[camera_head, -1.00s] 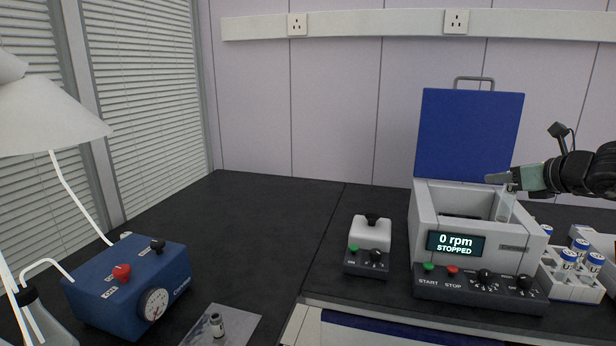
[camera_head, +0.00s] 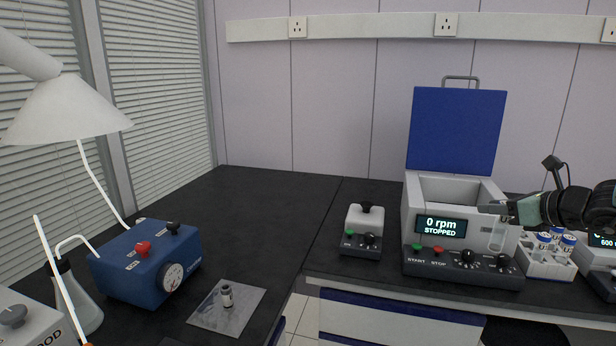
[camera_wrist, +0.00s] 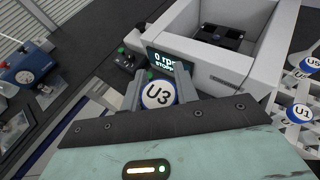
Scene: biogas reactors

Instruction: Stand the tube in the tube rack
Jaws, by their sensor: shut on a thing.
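My gripper (camera_head: 492,210) is shut on a clear tube (camera_head: 497,236) and holds it roughly upright in front of the centrifuge's right front corner. In the wrist view the tube's cap (camera_wrist: 158,94) is white with a blue rim and reads U3, between the two fingers (camera_wrist: 157,90). The white tube rack (camera_head: 545,268) stands to the right of the centrifuge, with several blue-and-white capped tubes in it. In the wrist view the rack (camera_wrist: 288,115) is at the right edge, with caps U1 and U5 showing. The held tube is left of the rack.
The centrifuge (camera_head: 412,210) has its blue lid (camera_head: 455,130) up and reads 0 rpm, STOPPED. A small mixer (camera_head: 365,228) stands to its left. Another device (camera_head: 597,262) is close to the rack's right. A blue pump box (camera_head: 145,262) and a flask are at the left.

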